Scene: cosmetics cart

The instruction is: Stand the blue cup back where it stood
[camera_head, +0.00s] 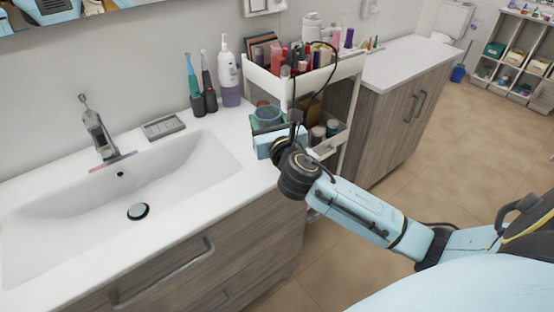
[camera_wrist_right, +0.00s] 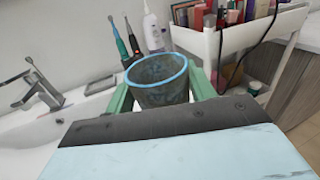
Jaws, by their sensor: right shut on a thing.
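The blue cup (camera_head: 268,115) is at the right end of the white counter, at my right gripper (camera_head: 265,128). In the right wrist view the cup (camera_wrist_right: 158,82) is upright, with a bright blue rim and a greyish see-through wall. The green fingers of my right gripper (camera_wrist_right: 160,92) are on both sides of it, shut on it. The cup's base is hidden behind the gripper body, so I cannot tell whether it touches the counter. My left gripper is not in view.
Two electric toothbrushes (camera_head: 195,90) and a white and purple bottle (camera_head: 228,75) stand behind the cup. A white cart (camera_head: 335,75) with cosmetics is close on the right. The sink (camera_head: 120,190) and a soap dish (camera_head: 163,127) are on the left.

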